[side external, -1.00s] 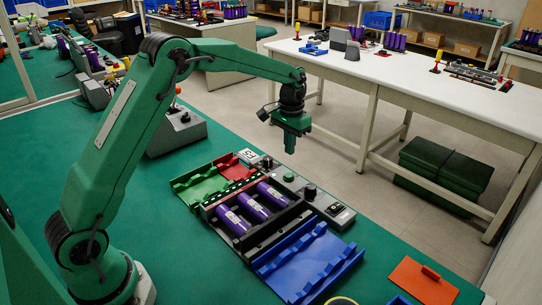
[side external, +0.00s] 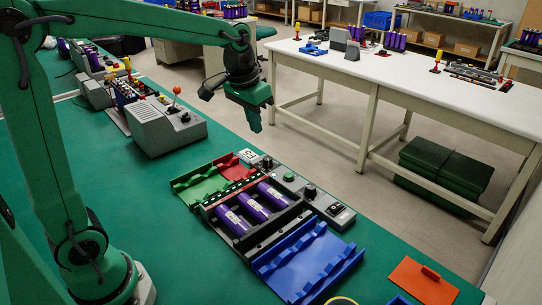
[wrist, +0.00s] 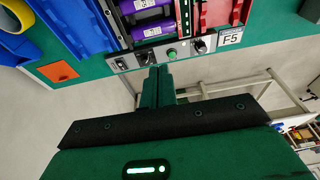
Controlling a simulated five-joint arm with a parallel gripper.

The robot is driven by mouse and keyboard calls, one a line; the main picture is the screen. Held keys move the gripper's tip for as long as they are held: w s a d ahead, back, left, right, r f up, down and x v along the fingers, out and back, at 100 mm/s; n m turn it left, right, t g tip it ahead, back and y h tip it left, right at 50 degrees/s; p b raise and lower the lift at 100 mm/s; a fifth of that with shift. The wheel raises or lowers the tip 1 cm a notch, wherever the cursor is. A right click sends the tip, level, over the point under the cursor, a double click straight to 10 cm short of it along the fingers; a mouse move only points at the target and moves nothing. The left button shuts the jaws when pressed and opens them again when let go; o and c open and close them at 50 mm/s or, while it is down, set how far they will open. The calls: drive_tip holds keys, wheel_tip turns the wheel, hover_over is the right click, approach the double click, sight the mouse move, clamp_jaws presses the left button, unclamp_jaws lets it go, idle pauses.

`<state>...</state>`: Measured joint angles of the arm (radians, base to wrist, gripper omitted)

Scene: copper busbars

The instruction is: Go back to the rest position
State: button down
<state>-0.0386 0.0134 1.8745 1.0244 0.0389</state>
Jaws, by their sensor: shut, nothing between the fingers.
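In the wrist view the closed fingers (wrist: 155,85) point toward the fixture's control strip. The fixture (side external: 208,214) holds several purple cells (side external: 253,207) lying side by side in its middle tray. A green tray and a red tray (side external: 232,164) sit at its left end, and a blue ribbed tray (side external: 305,262) at its right.
A grey control box with a joystick (side external: 165,125) stands on the bench left of the gripper. An orange plate (side external: 423,282) lies at the front right. A white table (side external: 400,75) stands across the aisle. The air around the gripper is clear.

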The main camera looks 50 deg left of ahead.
drive_tip(key=s+d+t, duration=0.1)
drive_tip(key=s+t, duration=0.2)
drive_tip(key=s, duration=1.5)
drive_tip(key=shift+s+d+f, duration=0.3)
drive_tip(key=shift+s, duration=0.05)
idle(2.7)
